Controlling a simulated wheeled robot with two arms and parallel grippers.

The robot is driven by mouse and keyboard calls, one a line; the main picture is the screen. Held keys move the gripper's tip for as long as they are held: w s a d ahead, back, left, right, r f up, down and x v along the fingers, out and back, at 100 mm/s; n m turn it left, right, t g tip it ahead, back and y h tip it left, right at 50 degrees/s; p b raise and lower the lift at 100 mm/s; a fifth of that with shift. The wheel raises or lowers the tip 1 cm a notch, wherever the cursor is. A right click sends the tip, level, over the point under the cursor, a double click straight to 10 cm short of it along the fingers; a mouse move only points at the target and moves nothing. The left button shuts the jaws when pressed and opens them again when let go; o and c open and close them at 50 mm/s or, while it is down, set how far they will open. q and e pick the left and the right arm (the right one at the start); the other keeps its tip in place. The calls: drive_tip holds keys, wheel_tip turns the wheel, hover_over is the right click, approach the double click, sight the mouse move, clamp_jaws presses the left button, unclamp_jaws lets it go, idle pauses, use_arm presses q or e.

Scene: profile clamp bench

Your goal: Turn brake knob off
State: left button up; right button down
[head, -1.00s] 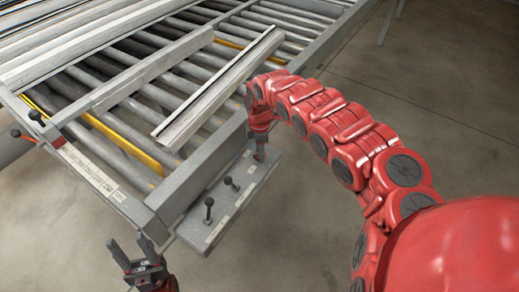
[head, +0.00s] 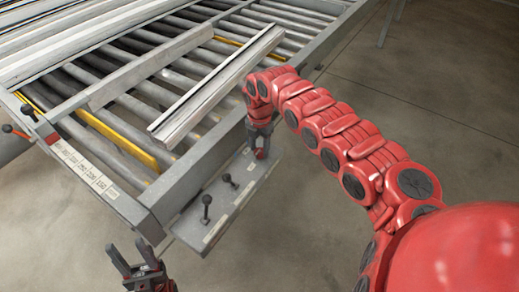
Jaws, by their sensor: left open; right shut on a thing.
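A grey control panel (head: 236,196) is fixed to the near right side of the roller bench. Two black-knobbed levers stand on it, a near one (head: 206,201) and a middle one (head: 228,181). My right gripper (head: 261,153) points down at the panel's far end and is shut on a knob there. Its fingers hide most of that knob, and I cannot read its label. My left gripper (head: 125,257) is open and empty, below the bench's near corner and away from the panel.
The roller bench (head: 180,193) carries a pale metal profile (head: 217,88) lying over its rollers, close to my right wrist. A black knob (head: 28,110) and an orange-red lever (head: 14,130) sit at the bench's left corner. Open concrete floor (head: 300,235) lies to the right.

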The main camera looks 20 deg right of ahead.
drive_tip(key=shift+n, duration=0.3)
drive_tip(key=shift+c, duration=1.8)
unclamp_jaws()
wheel_tip(320, 180, up, 10)
drive_tip(key=r+b, duration=0.1)
drive_tip(key=b, duration=0.3)
wheel_tip(320, 180, up, 6)
drive_tip(key=r+p, duration=0.1)
hover_over(259, 150)
drive_tip(key=shift+d+f, duration=0.15)
drive_tip(key=shift+f, duration=0.1)
drive_tip(key=shift+s+f, duration=0.1)
